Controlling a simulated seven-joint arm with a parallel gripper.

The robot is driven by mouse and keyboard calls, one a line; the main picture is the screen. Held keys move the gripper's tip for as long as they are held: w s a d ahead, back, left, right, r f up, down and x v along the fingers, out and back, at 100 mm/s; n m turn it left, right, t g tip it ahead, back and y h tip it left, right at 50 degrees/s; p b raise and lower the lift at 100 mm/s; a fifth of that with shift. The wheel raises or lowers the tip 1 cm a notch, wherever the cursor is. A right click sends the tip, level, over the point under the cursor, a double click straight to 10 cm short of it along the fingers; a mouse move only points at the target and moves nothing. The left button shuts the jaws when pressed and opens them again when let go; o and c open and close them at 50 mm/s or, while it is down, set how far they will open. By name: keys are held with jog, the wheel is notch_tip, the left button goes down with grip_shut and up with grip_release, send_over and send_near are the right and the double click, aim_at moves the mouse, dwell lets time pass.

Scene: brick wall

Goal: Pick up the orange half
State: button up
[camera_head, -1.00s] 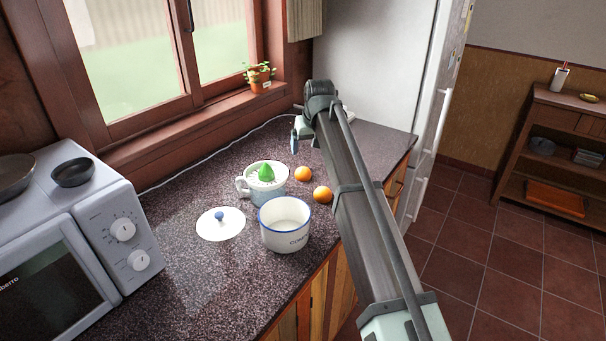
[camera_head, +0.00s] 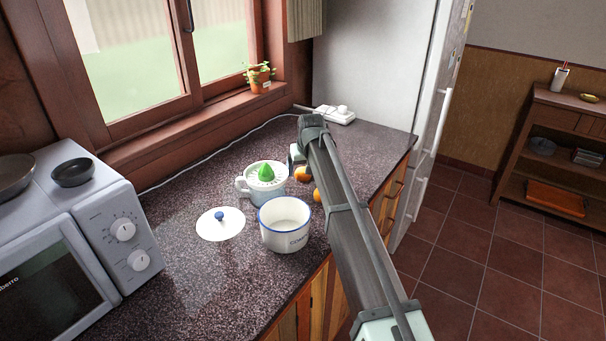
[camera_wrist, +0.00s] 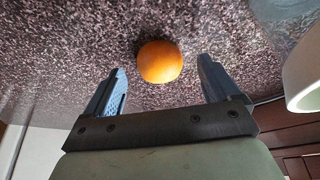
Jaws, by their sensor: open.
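Two orange pieces lie on the counter in the head view. In the head view my gripper is mostly hidden behind the arm.
A juicer with a green cone (camera_head: 265,176) stands left of the orange pieces. A white pot (camera_head: 285,222) is in front of it, with a white lid (camera_head: 220,224) beside it. A microwave (camera_head: 75,250) is at the left. The counter (camera_head: 190,275) front-left is clear.

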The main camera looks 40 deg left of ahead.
jog(key=shift+x, duration=0.9)
jog(key=shift+c, duration=0.3)
jog(key=c, duration=1.2)
